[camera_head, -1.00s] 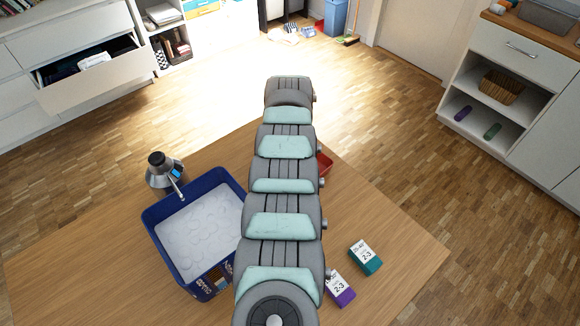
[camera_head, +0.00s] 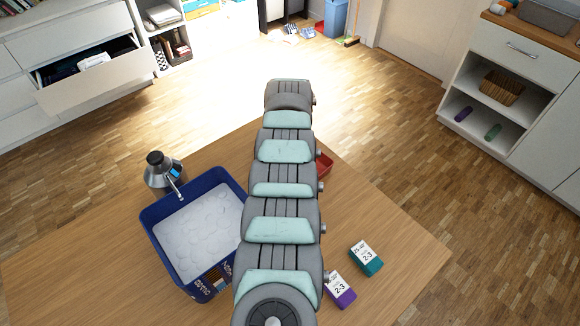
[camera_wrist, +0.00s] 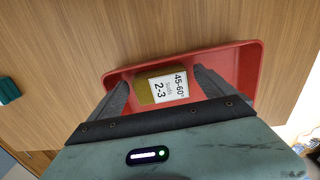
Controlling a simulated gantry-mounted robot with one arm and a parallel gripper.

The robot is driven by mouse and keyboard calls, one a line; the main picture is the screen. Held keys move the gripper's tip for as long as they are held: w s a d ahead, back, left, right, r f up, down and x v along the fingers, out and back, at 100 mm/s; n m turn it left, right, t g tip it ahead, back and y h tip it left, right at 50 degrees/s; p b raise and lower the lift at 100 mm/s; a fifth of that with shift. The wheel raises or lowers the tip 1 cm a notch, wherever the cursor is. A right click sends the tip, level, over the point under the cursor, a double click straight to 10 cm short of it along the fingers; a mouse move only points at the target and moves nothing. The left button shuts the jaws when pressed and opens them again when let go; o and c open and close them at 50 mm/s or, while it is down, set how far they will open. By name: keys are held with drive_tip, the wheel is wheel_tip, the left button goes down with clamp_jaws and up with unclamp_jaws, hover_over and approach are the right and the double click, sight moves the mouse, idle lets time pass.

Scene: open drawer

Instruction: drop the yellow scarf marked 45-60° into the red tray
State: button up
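The yellow scarf (camera_wrist: 144,91), a folded block with a white label reading 45-60° and 2-3, shows in the wrist view. It appears to lie inside the red tray (camera_wrist: 245,72), near the tray's middle. My gripper (camera_wrist: 160,78) is over the tray with one finger on each side of the scarf. The fingers are spread, and narrow gaps seem to show between them and the scarf. In the head view my arm hides the gripper, the scarf and most of the tray; only the tray's right edge (camera_head: 324,166) shows.
A blue bin (camera_head: 157,236) with whitish contents stands left of my arm, with a grey metal device (camera_head: 160,172) behind it. A teal labelled block (camera_head: 367,259) and a purple one (camera_head: 342,291) lie on the wooden table (camera_head: 405,230) to the right.

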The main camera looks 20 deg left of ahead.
drive_tip(key=shift+r, duration=0.15)
wheel_tip(320, 180, up, 13)
drive_tip(key=p, duration=0.3)
idle(0.3)
idle(0.3)
